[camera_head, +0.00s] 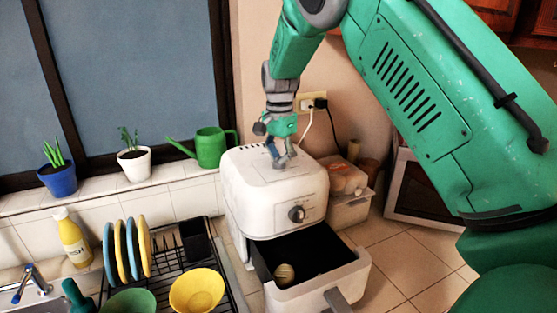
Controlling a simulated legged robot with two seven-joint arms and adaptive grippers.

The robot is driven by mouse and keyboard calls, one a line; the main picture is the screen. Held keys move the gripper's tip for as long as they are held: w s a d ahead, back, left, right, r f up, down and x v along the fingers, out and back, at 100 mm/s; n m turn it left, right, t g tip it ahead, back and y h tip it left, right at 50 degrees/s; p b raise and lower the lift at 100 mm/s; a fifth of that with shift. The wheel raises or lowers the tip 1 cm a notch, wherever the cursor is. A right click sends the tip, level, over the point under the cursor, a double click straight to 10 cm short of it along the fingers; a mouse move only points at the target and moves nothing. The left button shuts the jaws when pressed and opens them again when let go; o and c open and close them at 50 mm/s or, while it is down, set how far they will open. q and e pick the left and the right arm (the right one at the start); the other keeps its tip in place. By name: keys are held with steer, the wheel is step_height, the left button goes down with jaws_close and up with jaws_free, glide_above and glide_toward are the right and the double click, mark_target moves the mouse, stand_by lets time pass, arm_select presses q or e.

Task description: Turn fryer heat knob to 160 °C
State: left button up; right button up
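The white fryer (265,195) stands on the tiled counter. Its round heat knob (296,213) is on the upper front face, at the right; its scale is too small to read. The fryer's drawer (345,277) is pulled out, and a small round, pale item (284,274) lies in its dark basket. My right gripper (282,160) points down over the fryer's top, behind and above the knob and apart from it. I cannot tell whether its fingers touch the top or how far they are spread. I see nothing held in it. My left gripper is not in view.
A dish rack (178,258) with plates and bowls stands left of the fryer. A clear container (347,207) and a white appliance (422,195) are to the right. A plugged-in cable (330,122) hangs behind. Bare counter lies right of the drawer.

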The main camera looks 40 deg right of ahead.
steer(key=shift+w+r, duration=0.1)
steer(key=shift+r, duration=3.4)
